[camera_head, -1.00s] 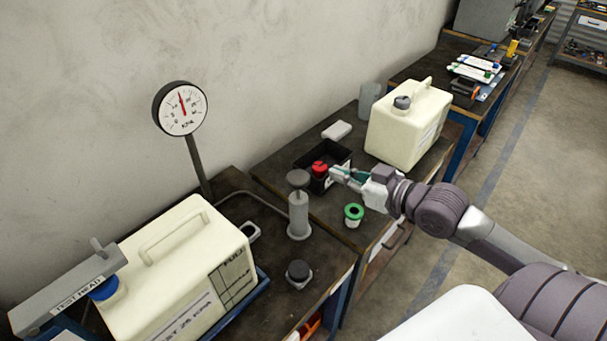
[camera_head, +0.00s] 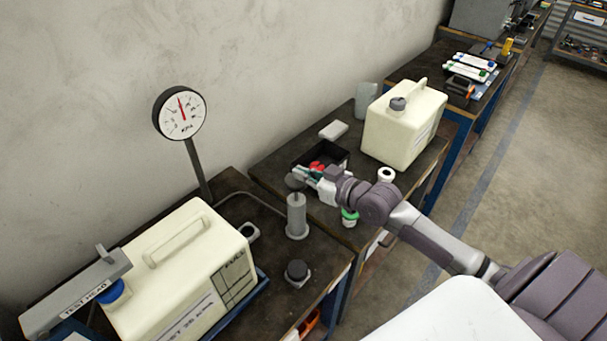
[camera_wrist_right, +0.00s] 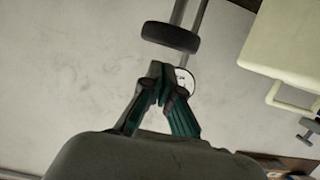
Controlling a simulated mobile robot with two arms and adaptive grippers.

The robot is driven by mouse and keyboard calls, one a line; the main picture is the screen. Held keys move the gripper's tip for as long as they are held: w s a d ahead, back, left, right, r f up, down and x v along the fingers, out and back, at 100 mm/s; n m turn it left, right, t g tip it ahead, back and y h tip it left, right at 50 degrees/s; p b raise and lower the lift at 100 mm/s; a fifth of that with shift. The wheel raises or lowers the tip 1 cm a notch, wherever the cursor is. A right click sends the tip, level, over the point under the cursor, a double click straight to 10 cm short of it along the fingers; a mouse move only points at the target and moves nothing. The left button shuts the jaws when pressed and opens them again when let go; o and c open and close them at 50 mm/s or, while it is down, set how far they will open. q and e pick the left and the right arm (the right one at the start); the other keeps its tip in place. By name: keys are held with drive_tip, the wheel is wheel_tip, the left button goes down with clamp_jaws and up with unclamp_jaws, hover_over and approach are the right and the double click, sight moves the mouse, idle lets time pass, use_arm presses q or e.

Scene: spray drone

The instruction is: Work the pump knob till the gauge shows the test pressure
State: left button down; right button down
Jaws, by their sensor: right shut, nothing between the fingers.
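The pressure gauge (camera_head: 180,113) stands on a dark post at the left. Its white face reads kPa and its red needle points up, tilted slightly left. The pump (camera_head: 297,216) is a grey upright cylinder with a dark round knob (camera_head: 295,181) raised on its rod. My right gripper (camera_head: 304,174) is shut and empty, its tips close by the knob; in the head view I cannot tell whether they touch. In the right wrist view the knob (camera_wrist_right: 170,37) lies just beyond the shut fingertips (camera_wrist_right: 162,77), with a small gap in the picture. My left gripper is out of view.
A black knob (camera_head: 297,270) sits beside the pump. Behind are a black bin (camera_head: 325,152) with red items, a second cream tank (camera_head: 403,125) and a green-ringed part (camera_head: 349,216).

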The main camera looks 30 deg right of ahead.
drive_tip(key=shift+s+d+f, duration=0.1)
drive_tip(key=shift+s+f, duration=0.05)
drive_tip(key=shift+f, duration=0.5)
wheel_tip(320, 180, down, 6)
drive_tip(key=b, duration=0.3)
drive_tip(key=shift+b, duration=0.3)
